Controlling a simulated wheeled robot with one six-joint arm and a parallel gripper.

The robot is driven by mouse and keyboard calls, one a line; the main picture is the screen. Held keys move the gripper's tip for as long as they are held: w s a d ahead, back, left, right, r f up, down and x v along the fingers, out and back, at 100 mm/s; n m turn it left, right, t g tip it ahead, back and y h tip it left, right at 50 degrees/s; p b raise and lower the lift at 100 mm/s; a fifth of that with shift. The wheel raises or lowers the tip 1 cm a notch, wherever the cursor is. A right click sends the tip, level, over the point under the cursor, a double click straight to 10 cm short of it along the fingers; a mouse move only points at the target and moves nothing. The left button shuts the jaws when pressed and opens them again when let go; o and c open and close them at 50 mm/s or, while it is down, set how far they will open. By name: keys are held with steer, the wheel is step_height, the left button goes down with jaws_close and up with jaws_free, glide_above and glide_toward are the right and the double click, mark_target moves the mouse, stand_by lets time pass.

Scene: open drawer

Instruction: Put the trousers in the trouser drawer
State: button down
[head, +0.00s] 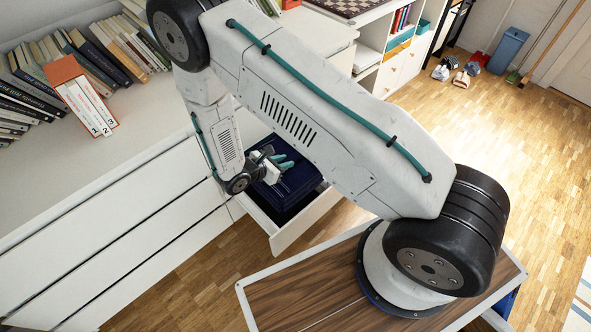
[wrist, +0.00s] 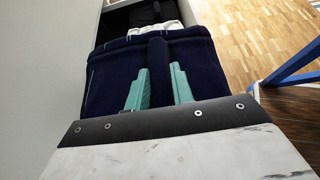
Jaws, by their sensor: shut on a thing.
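The trousers (wrist: 110,78) are a folded dark navy bundle with pale stitching. In the wrist view my gripper (wrist: 160,88) has its two teal fingers on either side of a raised navy fold and is shut on it. In the head view my gripper (head: 283,163) is over the open white drawer (head: 305,222), with the navy trousers (head: 296,184) at its fingers. The trousers lie within the drawer's outline; whether they rest on its bottom I cannot tell. My arm hides part of the drawer.
The drawer sits in a white cabinet whose top (head: 135,125) carries several books and an orange box file (head: 82,95). Dark contents (wrist: 146,14) show deeper in the drawer in the wrist view. Wooden floor (head: 490,130) is open at the right.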

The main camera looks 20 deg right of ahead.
mark_target(265, 197)
step_height(265, 197, down, 17)
steer(key=shift+a, duration=0.2)
stand_by(0.3)
steer(key=shift+f, duration=0.1)
steer(key=c, duration=1.2)
jaws_free()
steer(key=v, duration=1.2)
